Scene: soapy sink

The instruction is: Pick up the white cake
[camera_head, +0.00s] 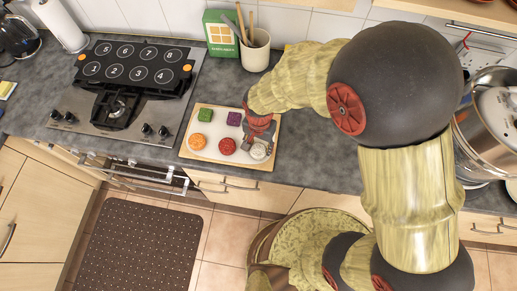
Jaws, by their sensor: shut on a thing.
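The white cake (258,152) is a small round piece at the right front of a light board (212,154) on the dark counter. My gripper (261,143) points down over it and is shut on it; the fingers hide part of the cake. I cannot tell whether the cake is touching the board or slightly raised.
On the board are also a red round cake (227,146), an orange one (197,142), a green one (205,115) and a purple one (234,118). Behind stand a utensil pot (256,54) and a green box (221,36). A stove (125,90) is left, a metal pot (490,125) right.

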